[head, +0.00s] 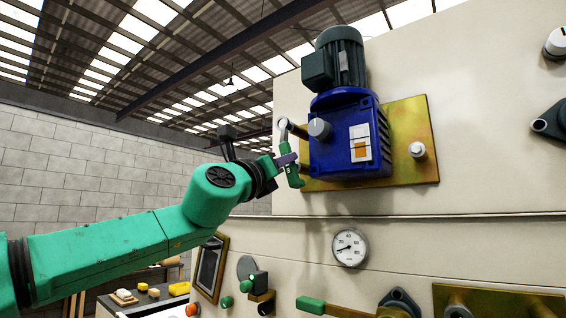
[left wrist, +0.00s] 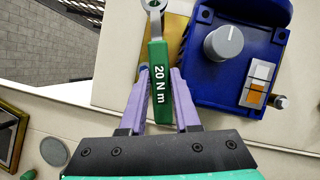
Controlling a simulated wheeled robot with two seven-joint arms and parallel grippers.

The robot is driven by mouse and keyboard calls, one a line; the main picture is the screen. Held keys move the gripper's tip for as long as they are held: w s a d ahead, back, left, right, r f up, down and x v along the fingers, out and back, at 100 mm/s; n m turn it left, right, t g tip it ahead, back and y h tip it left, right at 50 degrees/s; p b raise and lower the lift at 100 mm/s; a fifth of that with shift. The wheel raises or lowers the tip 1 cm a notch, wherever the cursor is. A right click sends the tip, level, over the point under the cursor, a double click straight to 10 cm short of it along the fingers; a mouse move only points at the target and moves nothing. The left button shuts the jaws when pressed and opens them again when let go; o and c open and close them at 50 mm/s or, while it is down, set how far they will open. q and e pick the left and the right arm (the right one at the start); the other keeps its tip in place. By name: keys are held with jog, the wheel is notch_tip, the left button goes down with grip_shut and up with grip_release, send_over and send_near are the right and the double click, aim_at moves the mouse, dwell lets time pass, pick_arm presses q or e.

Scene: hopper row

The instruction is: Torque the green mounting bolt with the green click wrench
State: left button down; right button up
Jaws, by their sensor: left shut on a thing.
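The green click wrench (head: 294,176) is held in my left gripper (head: 286,160), with its grey ring head up at the left edge of the brass mounting plate (head: 405,172). In the left wrist view the green handle (left wrist: 159,85) reads "20 N m" and sits between the purple fingers of my left gripper (left wrist: 160,82). The ring head is cut off by the top edge there. I cannot make out a green mounting bolt, nor tell whether the ring is around one. A pale bolt (head: 416,149) shows on the plate's right side. My right gripper is not in view.
A blue gearbox (head: 340,150) with a grey knob (head: 320,129) and a dark motor (head: 340,60) stands out from the plate, close right of the wrench. Below are a gauge (head: 350,247) and a green-handled lever (head: 312,304). Left of the cream panel is open room.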

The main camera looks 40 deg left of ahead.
pick_arm(q)
jog(key=shift+w+r, duration=0.1)
jog(key=shift+w, duration=0.1)
jog(key=shift+w+p, duration=0.3)
jog(key=shift+w, duration=0.15)
dwell(0.8)
jog(key=shift+w+p, duration=0.25)
jog(key=shift+p, duration=0.05)
